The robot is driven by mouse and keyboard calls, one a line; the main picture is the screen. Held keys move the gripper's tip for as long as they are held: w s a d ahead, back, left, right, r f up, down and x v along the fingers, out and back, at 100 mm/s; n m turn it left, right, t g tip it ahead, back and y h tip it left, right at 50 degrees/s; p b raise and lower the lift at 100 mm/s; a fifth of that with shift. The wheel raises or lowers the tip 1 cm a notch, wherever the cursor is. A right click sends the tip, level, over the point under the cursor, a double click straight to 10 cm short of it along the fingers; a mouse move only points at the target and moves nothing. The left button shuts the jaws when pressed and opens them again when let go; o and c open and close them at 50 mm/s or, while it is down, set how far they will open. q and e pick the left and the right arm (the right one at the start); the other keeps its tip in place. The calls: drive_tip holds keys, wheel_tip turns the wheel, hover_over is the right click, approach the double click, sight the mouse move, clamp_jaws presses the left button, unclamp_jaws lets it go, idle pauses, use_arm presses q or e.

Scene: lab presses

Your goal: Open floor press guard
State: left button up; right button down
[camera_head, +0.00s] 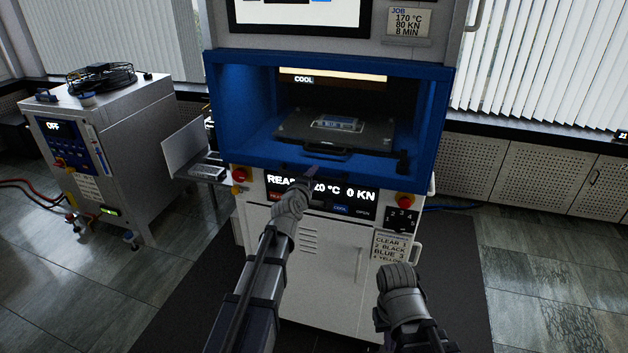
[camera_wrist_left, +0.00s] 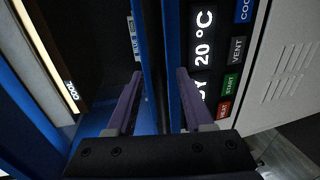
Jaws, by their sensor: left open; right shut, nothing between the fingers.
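The floor press has a blue surround (camera_head: 228,120) around its front opening, and its inside shows through. I cannot tell whether a clear guard panel fills it. My left gripper (camera_head: 318,174) is at the lower blue edge, near its middle. In the left wrist view the open left gripper (camera_wrist_left: 157,100) has one finger on each side of a blue rail (camera_wrist_left: 151,80), seemingly that lower edge; contact is unclear. My right arm shows low at the right in the head view, over the lower cabinet, with its fingers hidden.
The display (camera_head: 325,190) and buttons sit below the opening. Floor at right is clear.

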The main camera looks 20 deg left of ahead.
use_arm(q)
drive_tip(key=shift+w+f, duration=0.1)
drive_tip(key=shift+w, duration=0.25)
drive_tip(key=shift+s, duration=0.1)
drive_tip(key=shift+c, duration=0.3)
clamp_jaws()
idle(0.8)
